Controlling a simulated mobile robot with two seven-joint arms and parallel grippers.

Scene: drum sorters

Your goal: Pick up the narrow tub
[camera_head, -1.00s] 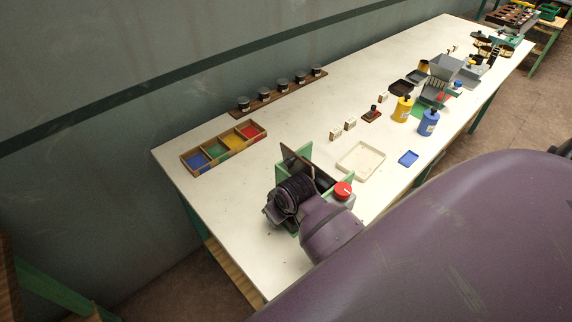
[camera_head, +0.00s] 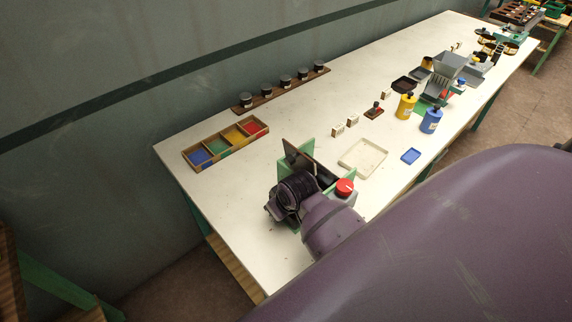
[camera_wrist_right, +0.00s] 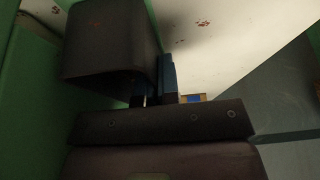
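A dark grey, box-shaped tub (camera_wrist_right: 110,45) fills the upper left of the right wrist view; I take it for the narrow tub. My right gripper (camera_wrist_right: 156,95) is right at its lower right edge. One finger stands along the tub's right side, and the other is mostly hidden under its edge. I cannot tell whether the fingers press on the tub wall. In the head view my purple right arm reaches to the green-sided machine (camera_head: 308,152) at the table's near end; the fingertips are hidden there. My left gripper is not in view.
A red knob (camera_head: 345,187) on the machine is close to my right wrist. A white tray (camera_head: 363,158) and a blue dish (camera_head: 411,156) lie beyond it. Yellow (camera_head: 406,106) and blue (camera_head: 431,121) bottles stand farther off.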

